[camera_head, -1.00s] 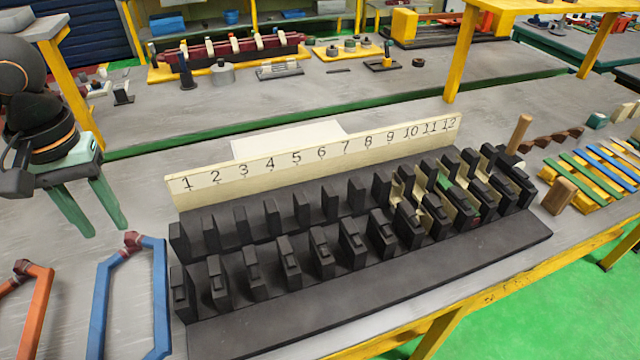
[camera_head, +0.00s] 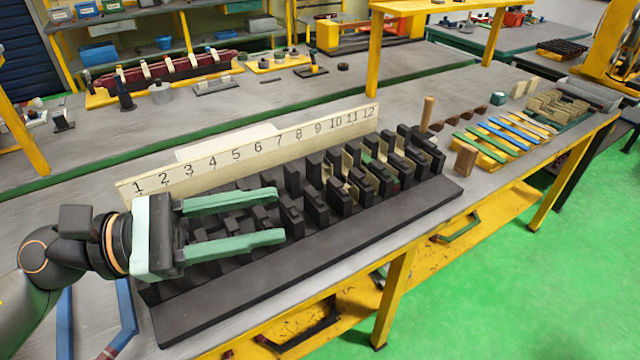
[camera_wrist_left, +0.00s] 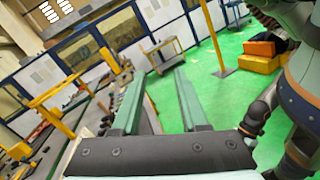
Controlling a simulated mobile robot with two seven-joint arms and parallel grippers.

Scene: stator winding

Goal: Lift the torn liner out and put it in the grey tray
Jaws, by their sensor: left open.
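The black slotted stator block (camera_head: 330,265) stands on the bench with a cream number strip (camera_head: 255,150) marked 1 to 12 behind it. Cream liners (camera_head: 352,178) sit in slots towards its right end, with a green piece among them and a small red mark near one. I cannot tell which liner is torn. My left gripper (camera_head: 279,216) is open and empty, reaching in over the block's left half, left of the liners. Its fingers also show empty in the left wrist view (camera_wrist_left: 158,80). A grey tray (camera_head: 592,92) appears at the bench's far right end. My right gripper is out of view.
An upright wooden peg (camera_head: 428,113) and a wooden block (camera_head: 466,159) stand right of the stator block. Coloured strips (camera_head: 510,135) lie on a yellow rack beyond. A green tray of cream pieces (camera_head: 562,107) is farther right. Blue frames (camera_head: 125,310) lie front left.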

